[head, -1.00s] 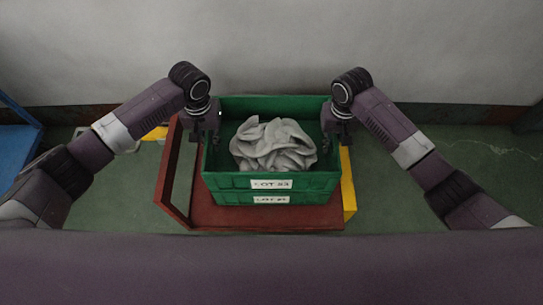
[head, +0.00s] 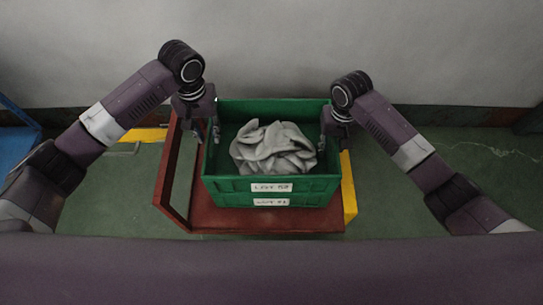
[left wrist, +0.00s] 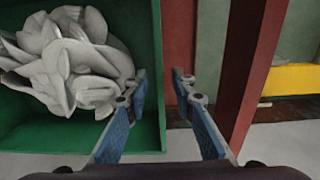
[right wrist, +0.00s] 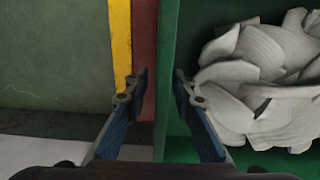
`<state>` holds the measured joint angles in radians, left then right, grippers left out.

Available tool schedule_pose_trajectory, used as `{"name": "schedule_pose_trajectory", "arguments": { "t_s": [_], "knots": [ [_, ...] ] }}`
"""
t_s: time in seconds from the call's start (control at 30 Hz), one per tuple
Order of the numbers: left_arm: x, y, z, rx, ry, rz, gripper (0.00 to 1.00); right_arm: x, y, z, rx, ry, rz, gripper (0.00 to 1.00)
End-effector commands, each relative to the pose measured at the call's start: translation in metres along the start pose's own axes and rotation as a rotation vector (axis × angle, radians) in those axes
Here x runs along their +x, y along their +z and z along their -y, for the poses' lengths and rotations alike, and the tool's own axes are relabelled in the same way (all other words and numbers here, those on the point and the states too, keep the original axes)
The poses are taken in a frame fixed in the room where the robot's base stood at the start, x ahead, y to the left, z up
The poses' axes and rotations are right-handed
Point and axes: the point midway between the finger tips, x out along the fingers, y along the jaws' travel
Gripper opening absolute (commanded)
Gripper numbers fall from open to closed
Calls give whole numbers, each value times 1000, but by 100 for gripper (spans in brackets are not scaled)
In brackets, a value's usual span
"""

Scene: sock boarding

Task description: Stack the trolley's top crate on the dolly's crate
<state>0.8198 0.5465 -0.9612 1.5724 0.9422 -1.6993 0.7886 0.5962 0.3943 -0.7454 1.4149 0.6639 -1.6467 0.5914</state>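Two green crates are stacked on a low red platform (head: 225,222) with an upright red frame at its left side. I cannot tell if this is the trolley or the dolly. The top crate (head: 228,187) holds a pile of grey socks (head: 272,148). The lower crate (head: 235,202) shows only as a strip below it. My left gripper (head: 209,137) is open at the top crate's left wall; in the left wrist view its fingertips (left wrist: 161,75) lie either side of the wall's edge. My right gripper (head: 332,143) is open at the right wall, its fingertips (right wrist: 160,74) likewise apart around the edge.
The red frame (head: 168,165) stands close to my left gripper. A blue structure (head: 14,145) is at the far left. Yellow shows on the floor beside the platform (head: 348,190). A grey wall (head: 270,45) runs behind. The floor to the right is clear.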

Motion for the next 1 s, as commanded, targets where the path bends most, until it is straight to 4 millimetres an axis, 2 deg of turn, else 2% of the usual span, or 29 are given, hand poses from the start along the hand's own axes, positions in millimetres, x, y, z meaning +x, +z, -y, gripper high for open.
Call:
{"name": "schedule_pose_trajectory", "arguments": {
  "t_s": [0.03, 0.2, 0.47, 0.57, 0.9, 1.0],
  "knots": [
    [-12, -2, 0, 0, 1, -4, 23, 0, 0, 0, 0, 0, 0, 23],
    [-40, -1, 0, 0, 1, -2, 23, 0, 0, 0, 0, 0, 0, 23],
    [-56, 0, 0, 0, 0, 2, 23, -7, -1, 0, 0, -1, -2, 23],
    [-56, 0, 0, -1, 0, 2, 23, -22, -1, 0, 1, -2, -4, 23],
    [-56, 0, 0, 0, 0, 1, 23, -93, -1, 0, 0, -1, -5, 23],
    [-56, 0, 0, 0, 0, 1, 23, -106, -1, 0, -1, -1, -2, 23]
  ]
}}
